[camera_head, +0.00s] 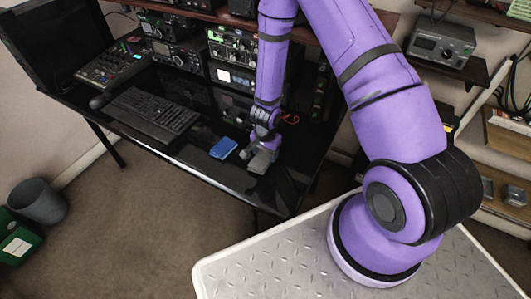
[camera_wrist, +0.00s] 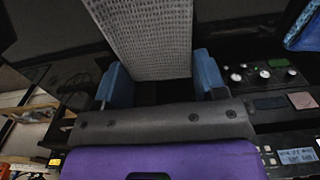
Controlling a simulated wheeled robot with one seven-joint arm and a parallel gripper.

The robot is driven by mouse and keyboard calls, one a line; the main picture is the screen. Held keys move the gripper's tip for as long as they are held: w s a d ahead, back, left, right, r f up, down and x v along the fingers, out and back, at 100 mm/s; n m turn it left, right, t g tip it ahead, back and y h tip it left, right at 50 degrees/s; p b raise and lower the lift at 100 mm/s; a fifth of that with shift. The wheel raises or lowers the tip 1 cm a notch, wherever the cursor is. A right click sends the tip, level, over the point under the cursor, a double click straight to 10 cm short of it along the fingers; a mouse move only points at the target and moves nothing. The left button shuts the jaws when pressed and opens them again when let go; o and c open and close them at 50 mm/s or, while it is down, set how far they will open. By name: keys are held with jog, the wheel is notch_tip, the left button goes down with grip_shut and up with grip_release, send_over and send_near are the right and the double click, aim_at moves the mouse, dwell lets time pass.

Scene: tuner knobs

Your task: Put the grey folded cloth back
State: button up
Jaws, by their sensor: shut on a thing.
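The grey folded cloth (camera_wrist: 150,42) shows large in the wrist view, between the two blue fingers of my gripper (camera_wrist: 163,80). My gripper is shut on it. In the head view, my gripper (camera_head: 257,155) is low over the front part of the black desk (camera_head: 215,179), and the grey cloth (camera_head: 261,162) shows at its fingertips. I cannot tell whether the cloth touches the desk top. A blue folded cloth (camera_head: 223,148) lies on the desk just left of the gripper. It also shows at the top right of the wrist view (camera_wrist: 303,28).
A black keyboard (camera_head: 150,112) and a mixer with coloured buttons (camera_head: 112,64) are on the desk to the left. Stacked radio units (camera_head: 231,46) stand at the back, close to my arm. The desk's front edge is near the gripper. A grey bin (camera_head: 38,201) stands on the floor.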

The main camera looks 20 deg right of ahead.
jog(key=shift+f, duration=0.25)
jog(key=o, duration=0.8)
jog(key=shift+o, duration=0.2)
jog(key=s+a+r+n+t+y, duration=0.1)
jog(key=s+r+n+y, duration=0.15)
jog(key=r, duration=1.65)
jog(key=s+a+r+n+t+y, duration=0.1)
jog(key=r+n, duration=0.2)
jog(key=r, duration=1.6)
jog(key=s+d+r+n+t+h, duration=0.1)
jog(key=s+d+r+n, duration=0.1)
jog(key=s+r, duration=0.6)
jog(key=s+d+r+n+t+h, duration=0.2)
jog(key=s+d+r+n, duration=0.1)
jog(key=s+r, duration=0.5)
jog(key=s+d, duration=0.1)
jog(key=s, duration=0.2)
jog(key=shift+s, duration=0.35)
jog(key=shift+h, duration=0.25)
